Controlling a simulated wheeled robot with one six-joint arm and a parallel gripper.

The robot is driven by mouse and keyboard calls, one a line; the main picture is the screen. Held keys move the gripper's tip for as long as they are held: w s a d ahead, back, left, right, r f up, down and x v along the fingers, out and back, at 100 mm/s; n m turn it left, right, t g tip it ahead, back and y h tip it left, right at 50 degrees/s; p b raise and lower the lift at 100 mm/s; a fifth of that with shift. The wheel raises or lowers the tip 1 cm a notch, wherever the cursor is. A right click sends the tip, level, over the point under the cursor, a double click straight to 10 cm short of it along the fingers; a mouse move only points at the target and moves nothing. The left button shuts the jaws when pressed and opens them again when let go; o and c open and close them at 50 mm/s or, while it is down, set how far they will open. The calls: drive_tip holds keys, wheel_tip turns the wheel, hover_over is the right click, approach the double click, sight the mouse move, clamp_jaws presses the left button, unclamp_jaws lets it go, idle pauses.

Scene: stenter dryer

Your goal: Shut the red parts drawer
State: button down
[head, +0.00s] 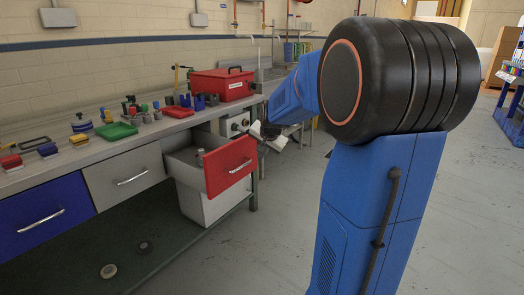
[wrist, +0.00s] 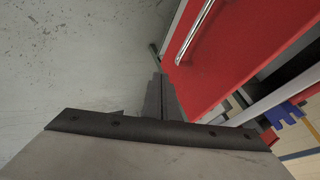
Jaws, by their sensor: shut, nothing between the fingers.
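The red parts drawer (head: 222,172) stands pulled out from under the workbench, with its grey inside and a small item in it showing in the head view. Its red front carries a silver bar handle (head: 240,167). My gripper (head: 270,138) is by the drawer's upper right side, partly hidden by my arm. In the wrist view my gripper (wrist: 160,88) is shut and empty, its fingers pointing past the lower left of the red front (wrist: 235,45). The handle (wrist: 193,30) lies beyond the fingertips. I cannot tell whether the fingers touch the drawer.
The workbench (head: 75,158) holds a red toolbox (head: 222,84), a green tray (head: 116,131) and several small parts. A grey drawer (head: 125,178) and a blue drawer (head: 42,218) beside the red one are shut. The floor (head: 275,230) in front is clear.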

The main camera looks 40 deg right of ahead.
sight(252, 155)
drive_tip(key=shift+w+a+f, duration=0.1)
drive_tip(key=shift+w+f, duration=0.55)
drive_tip(key=shift+w, duration=0.45)
drive_tip(key=shift+w+a+f, duration=0.1)
drive_tip(key=shift+w+f, duration=0.5)
drive_tip(key=shift+w, duration=0.45)
drive_tip(key=shift+w+f, duration=0.65)
drive_tip(key=shift+w, duration=0.45)
drive_tip(key=shift+w, duration=0.1)
drive_tip(key=w+a, duration=0.3)
drive_tip(key=w, duration=0.5)
drive_tip(key=w+a, duration=0.3)
drive_tip(key=w, duration=0.5)
drive_tip(key=w+a, duration=0.3)
drive_tip(key=w, duration=0.5)
drive_tip(key=shift+w, duration=0.15)
drive_tip(key=shift+w+a+r, duration=0.1)
drive_tip(key=shift+w+a, duration=0.1)
drive_tip(key=shift+w, duration=0.4)
drive_tip(key=shift+r, duration=0.1)
